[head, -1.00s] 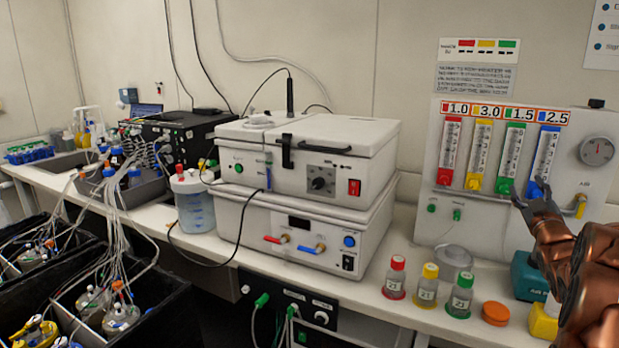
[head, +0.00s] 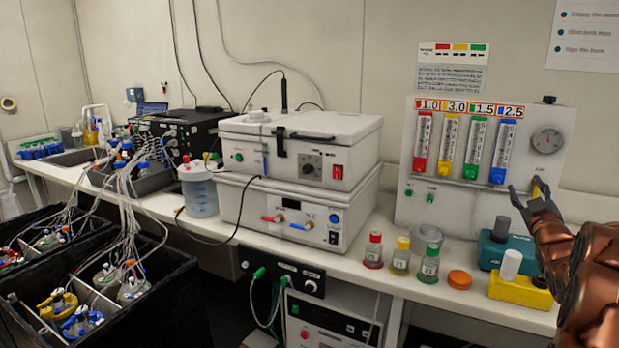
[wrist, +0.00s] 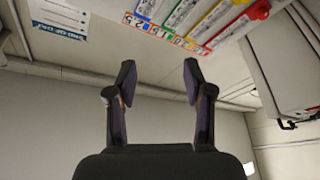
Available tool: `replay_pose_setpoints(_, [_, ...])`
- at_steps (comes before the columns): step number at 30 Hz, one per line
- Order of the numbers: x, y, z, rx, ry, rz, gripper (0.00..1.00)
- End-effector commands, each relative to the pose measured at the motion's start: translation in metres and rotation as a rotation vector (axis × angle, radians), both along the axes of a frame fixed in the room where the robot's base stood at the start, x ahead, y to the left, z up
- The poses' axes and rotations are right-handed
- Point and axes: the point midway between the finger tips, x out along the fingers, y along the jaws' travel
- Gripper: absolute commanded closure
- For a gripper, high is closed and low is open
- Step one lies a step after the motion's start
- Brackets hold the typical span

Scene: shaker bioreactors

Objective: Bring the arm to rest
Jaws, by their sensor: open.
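My gripper (head: 526,198) is at the right of the head view, at the end of my copper-coloured arm, in front of the lower right part of the flowmeter panel (head: 408,200). In the wrist view my gripper (wrist: 160,78) has its two dark fingers spread apart with nothing between them. The panel's coloured tubes (wrist: 195,22) show upside down at the top of that view. I cannot tell from the head view how far the fingertips are from the panel.
Below my arm stand a yellow block (head: 515,291) and a teal device (head: 493,251). Several capped bottles, one with a red cap (head: 375,238), and an orange lid (head: 459,280) are on the bench. A white two-tier unit (head: 290,205) stands left. Black crates (head: 150,290) are at lower left.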

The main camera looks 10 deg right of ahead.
Motion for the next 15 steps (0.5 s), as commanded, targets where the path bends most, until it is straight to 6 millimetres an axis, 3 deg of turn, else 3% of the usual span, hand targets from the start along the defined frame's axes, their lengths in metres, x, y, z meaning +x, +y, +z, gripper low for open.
replay_pose_setpoints(15, [0.021, 0.041, -0.022, 0.132, 0.15, -0.025, 0.48])
